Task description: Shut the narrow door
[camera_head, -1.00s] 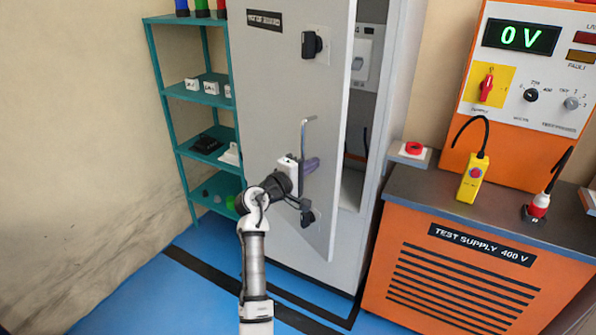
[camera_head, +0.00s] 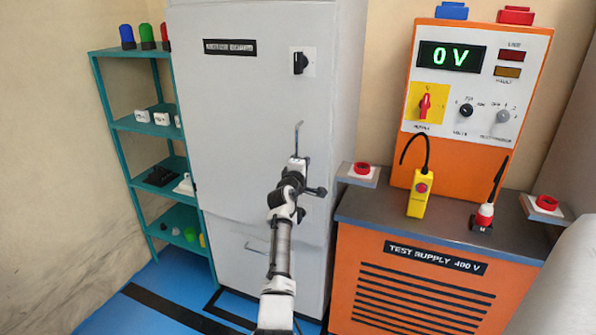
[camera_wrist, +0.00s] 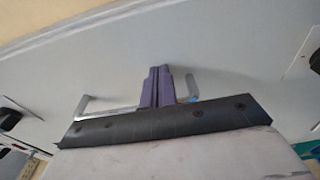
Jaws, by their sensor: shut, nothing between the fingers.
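The narrow door (camera_head: 235,110) is the tall grey cabinet front with a black label. It looks flush with the cabinet frame, with no gap that I can make out. A black rotary knob (camera_head: 300,63) sits at its upper right. A thin bent metal handle (camera_head: 298,133) stands out below the knob. My gripper (camera_wrist: 158,85) has its purple fingers shut and empty, pointing at the door's face. In the wrist view the metal handle (camera_wrist: 86,103) shows beside the fingers; whether they touch it or the door I cannot tell. In the head view my arm hides the fingertips.
A teal shelf (camera_head: 147,123) with small parts stands to the left. To the right is the orange test supply bench (camera_head: 420,290) with a meter panel (camera_head: 470,95), a yellow pendant (camera_head: 420,195) and red buttons.

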